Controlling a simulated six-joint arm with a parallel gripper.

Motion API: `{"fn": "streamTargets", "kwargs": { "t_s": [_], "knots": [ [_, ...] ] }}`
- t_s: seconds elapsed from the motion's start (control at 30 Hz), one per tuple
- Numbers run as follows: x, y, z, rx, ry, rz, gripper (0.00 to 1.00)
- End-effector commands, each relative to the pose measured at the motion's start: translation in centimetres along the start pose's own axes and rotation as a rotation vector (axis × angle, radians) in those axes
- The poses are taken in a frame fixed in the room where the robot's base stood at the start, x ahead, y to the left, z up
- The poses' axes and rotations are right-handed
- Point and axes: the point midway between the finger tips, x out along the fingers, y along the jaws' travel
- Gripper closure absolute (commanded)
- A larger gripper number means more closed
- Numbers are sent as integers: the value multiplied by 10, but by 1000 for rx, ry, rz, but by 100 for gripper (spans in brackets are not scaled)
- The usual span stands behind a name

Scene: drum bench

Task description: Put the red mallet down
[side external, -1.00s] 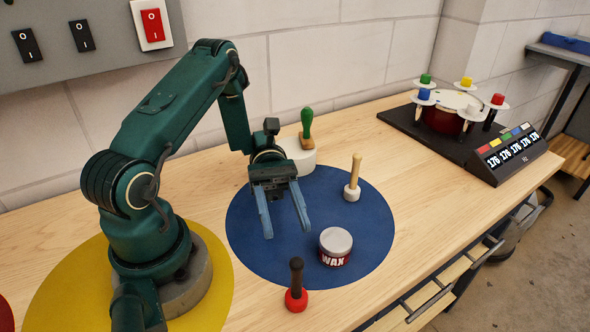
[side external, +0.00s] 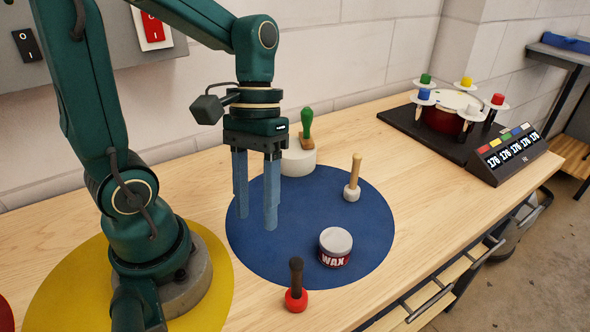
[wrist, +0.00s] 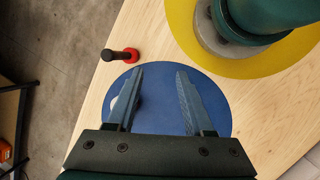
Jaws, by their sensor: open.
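The red mallet (side external: 296,299) has a red head and a dark handle. It stands upright, head down, on the wooden bench just off the front edge of the blue round mat (side external: 310,255). In the wrist view the red mallet (wrist: 121,55) shows past the mat's far edge, apart from my fingers. My gripper (side external: 256,222) points down over the left part of the blue mat, open and empty. In the wrist view my gripper (wrist: 168,70) shows two spread fingers with only mat between them.
On the mat are a wax tin (side external: 336,247) and a white-headed mallet (side external: 352,190). A green-handled tool (side external: 306,130) rests on a white round block (side external: 298,161) behind. A drum (side external: 446,115) with coloured pegs and a display box (side external: 507,155) stand right. The mat's middle is clear.

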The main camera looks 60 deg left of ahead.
Motion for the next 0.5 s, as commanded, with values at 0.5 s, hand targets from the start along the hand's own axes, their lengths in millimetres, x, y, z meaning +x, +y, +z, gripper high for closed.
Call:
{"fn": "streamTargets", "kwargs": {
  "t_s": [0.5],
  "knots": [
    [-45,1,1,428,705,-135,48]
  ]
}}
